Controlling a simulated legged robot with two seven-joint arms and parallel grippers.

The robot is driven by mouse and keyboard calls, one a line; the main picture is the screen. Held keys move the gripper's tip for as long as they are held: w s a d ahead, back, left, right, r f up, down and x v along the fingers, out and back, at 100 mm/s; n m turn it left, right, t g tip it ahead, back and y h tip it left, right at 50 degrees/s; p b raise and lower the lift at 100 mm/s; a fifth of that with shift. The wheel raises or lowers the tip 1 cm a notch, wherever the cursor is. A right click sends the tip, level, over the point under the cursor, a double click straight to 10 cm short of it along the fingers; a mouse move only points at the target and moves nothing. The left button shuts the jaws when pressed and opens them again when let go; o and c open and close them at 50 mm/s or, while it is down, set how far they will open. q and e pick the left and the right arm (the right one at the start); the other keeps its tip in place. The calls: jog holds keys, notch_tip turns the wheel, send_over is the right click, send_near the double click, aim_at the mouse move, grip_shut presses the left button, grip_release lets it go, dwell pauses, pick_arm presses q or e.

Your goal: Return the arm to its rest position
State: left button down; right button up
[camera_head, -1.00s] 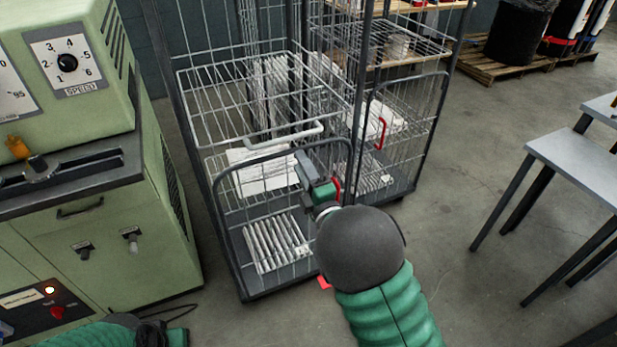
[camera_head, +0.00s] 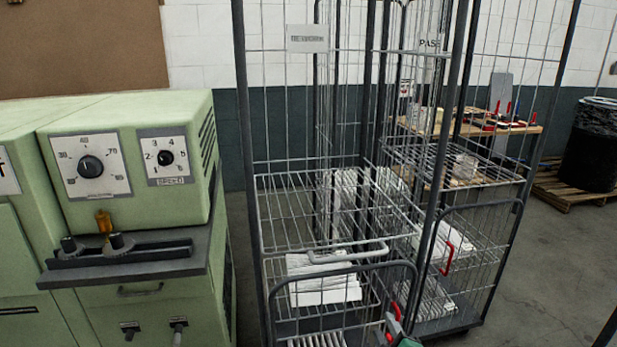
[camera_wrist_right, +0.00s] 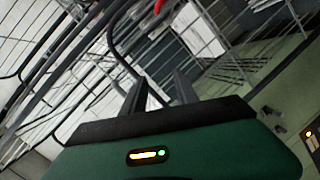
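My right gripper (camera_head: 396,332) shows only in part at the bottom edge of the head view, in front of the wire roll cage (camera_head: 372,267). In the right wrist view its two dark fingers (camera_wrist_right: 160,92) stand apart with nothing held between them. Cage bars and white items lie behind the fingers. White flat packs (camera_head: 322,281) lie on a shelf inside the cage, and more stand upright further back. The rest of my right arm is out of the head view. My left gripper is not in view.
A green machine (camera_head: 150,112) with dials stands left of the cage. A second cage part with a red handle (camera_head: 447,258) stands to the right. A black bin (camera_head: 592,150) on a pallet is at the far right. Floor shows clear at right.

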jog(key=s+f+m+g, duration=0.4)
jog(key=s+m+g, duration=0.2)
jog(key=s, duration=0.6)
jog(key=s+f+m+g, duration=0.5)
jog(key=s+m+g, duration=0.1)
jog(key=s, duration=0.6)
notch_tip(320, 180, up, 15)
jog(key=p, duration=1.4)
jog(key=shift+s+f+g, duration=0.2)
jog(key=shift+g, duration=0.1)
jog(key=shift+d, duration=0.1)
jog(key=shift+c, duration=0.5)
